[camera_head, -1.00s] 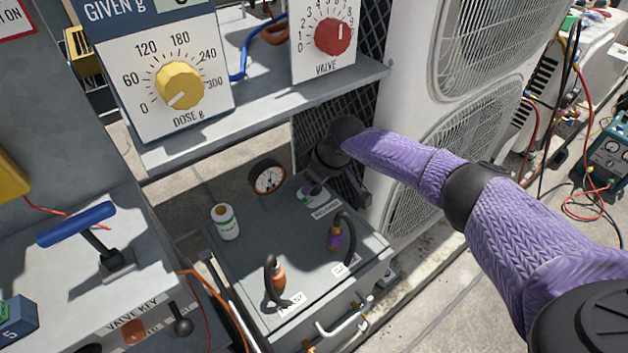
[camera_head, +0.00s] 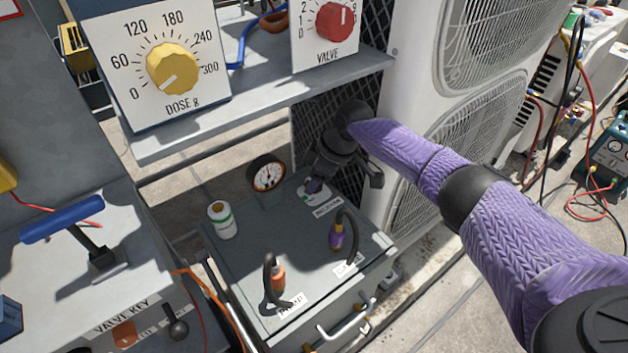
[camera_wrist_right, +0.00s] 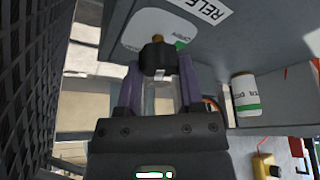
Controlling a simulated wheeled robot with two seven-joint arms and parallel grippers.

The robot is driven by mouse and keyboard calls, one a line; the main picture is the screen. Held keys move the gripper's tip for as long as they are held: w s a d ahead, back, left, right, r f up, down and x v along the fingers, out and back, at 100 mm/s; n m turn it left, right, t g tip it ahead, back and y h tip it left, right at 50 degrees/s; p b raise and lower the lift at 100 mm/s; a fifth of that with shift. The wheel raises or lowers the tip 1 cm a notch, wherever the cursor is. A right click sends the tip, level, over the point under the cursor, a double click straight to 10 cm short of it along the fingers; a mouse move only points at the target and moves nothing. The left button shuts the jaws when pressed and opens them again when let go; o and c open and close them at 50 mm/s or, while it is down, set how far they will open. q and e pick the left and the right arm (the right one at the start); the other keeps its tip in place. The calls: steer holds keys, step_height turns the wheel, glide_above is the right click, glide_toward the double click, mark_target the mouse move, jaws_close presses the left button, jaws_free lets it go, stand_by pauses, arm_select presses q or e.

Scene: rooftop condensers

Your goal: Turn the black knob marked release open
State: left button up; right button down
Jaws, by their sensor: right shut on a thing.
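The black release knob (camera_wrist_right: 158,58) shows in the right wrist view on a short brass stem, in front of a white plate with a green mark. The word "OPEN" and part of a "RELE..." label (camera_wrist_right: 205,8) are readable near it. My right gripper (camera_wrist_right: 160,82) is shut on the knob, one purple finger on each side. In the head view my right gripper (camera_head: 318,180) reaches down to the back of the grey box (camera_head: 245,262) and mostly hides the knob. My left gripper is not in view.
A pressure gauge (camera_head: 267,174) and a white-green can (camera_head: 222,220) stand left of the gripper. Two hose fittings, orange (camera_head: 277,275) and purple-yellow (camera_head: 338,235), rise from the box top. A shelf (camera_head: 260,105) with dials overhangs behind; a condenser (camera_head: 440,130) stands right.

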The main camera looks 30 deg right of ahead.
steer(key=shift+f+n+g+b, duration=0.1)
steer(key=shift+n+g+b, duration=0.25)
steer(key=shift+n, duration=0.35)
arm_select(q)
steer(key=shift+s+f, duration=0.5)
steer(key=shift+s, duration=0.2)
arm_select(e)
steer(key=c, duration=0.6)
jaws_free()
steer(key=o, duration=0.4)
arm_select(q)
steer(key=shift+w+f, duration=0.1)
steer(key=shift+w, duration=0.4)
